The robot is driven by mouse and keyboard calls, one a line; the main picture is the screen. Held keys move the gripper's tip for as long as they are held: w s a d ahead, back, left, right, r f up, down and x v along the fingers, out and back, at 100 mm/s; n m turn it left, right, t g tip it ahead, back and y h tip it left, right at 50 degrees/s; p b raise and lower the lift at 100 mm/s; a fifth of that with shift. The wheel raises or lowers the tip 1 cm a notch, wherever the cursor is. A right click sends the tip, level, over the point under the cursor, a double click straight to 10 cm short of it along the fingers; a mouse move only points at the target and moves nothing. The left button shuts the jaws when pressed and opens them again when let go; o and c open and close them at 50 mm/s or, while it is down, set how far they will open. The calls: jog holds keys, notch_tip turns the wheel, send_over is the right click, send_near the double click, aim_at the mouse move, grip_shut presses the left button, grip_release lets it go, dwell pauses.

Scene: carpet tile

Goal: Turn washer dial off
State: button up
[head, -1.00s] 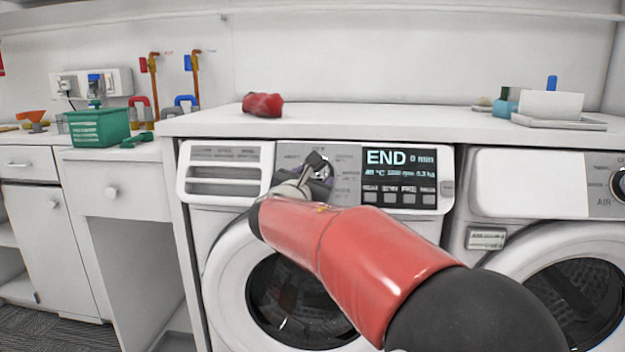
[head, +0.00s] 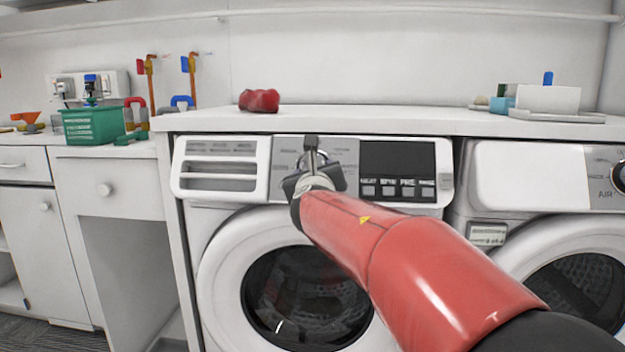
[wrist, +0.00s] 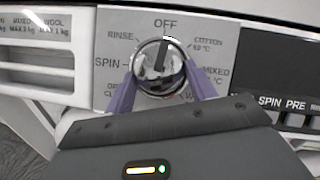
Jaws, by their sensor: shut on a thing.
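The washer dial (wrist: 158,66) is a round chrome knob on a grey panel in the wrist view. Its dark pointer bar points up, close to the OFF label (wrist: 166,23). My gripper (wrist: 160,80) has its two purple fingers on either side of the knob, shut on it. In the head view my gripper (head: 312,165) is at the dial panel and hides most of the knob. The washer (head: 222,290) has a dark, blank display (head: 395,158) right of the dial.
A second machine (head: 530,180) with its own dial stands at the right. The white countertop (head: 400,120) above holds a red item (head: 259,100) and a white box (head: 548,98). A green basket (head: 92,125) stands on the left counter.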

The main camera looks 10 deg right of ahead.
jog(key=shift+d+n+y+b, duration=0.1)
jog(key=shift+n+y+b, duration=0.2)
jog(key=shift+n+y, duration=0.5)
jog(key=shift+n, duration=0.4)
jog(key=o, duration=1)
jog(key=s, duration=0.5)
jog(key=s+a, duration=0.1)
jog(key=s, duration=0.1)
jog(key=shift+s, duration=0.4)
